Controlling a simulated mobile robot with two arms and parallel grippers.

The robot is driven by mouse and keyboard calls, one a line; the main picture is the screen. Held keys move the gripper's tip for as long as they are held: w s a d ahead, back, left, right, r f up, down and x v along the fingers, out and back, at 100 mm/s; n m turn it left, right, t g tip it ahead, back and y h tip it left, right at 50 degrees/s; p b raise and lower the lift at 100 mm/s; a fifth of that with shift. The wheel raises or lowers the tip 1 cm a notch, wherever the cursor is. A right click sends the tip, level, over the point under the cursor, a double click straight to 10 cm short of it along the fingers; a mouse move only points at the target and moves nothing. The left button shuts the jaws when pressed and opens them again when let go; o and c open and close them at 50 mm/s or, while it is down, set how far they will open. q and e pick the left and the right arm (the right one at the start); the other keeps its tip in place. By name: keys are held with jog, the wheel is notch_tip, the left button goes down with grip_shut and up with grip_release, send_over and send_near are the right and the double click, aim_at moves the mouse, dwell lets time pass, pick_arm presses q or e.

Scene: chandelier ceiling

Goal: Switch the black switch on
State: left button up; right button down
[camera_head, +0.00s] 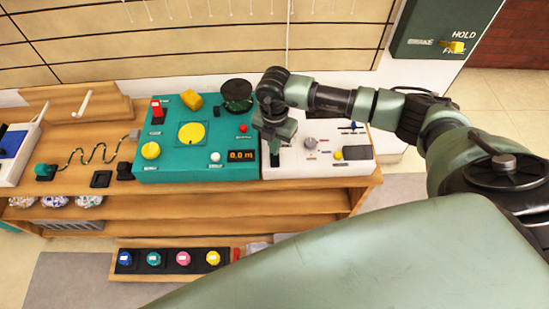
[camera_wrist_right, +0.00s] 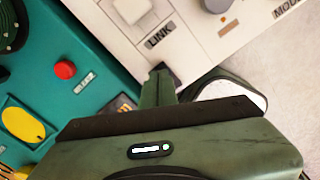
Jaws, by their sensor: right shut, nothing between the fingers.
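My right gripper (camera_head: 276,146) is shut and empty, pointing down over the left part of the white panel (camera_head: 330,168). In the head view a dark upright piece (camera_head: 275,160) shows just below the gripper. My left gripper is not in view.
The teal panel (camera_head: 190,170) with a red button (camera_head: 243,128), a yellow dial and a black wheel (camera_head: 236,93) adjoins the white panel on the left. A grey knob (camera_head: 310,143) stands to the gripper's right. Both panels rest on a wooden bench (camera_head: 75,181).

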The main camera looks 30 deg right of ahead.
jog(key=shift+f+b, duration=0.55)
jog(key=shift+f, duration=0.35)
jog(key=shift+r, duration=0.1)
jog(key=shift+r+p, duration=2.85)
jog(key=shift+r, duration=0.7)
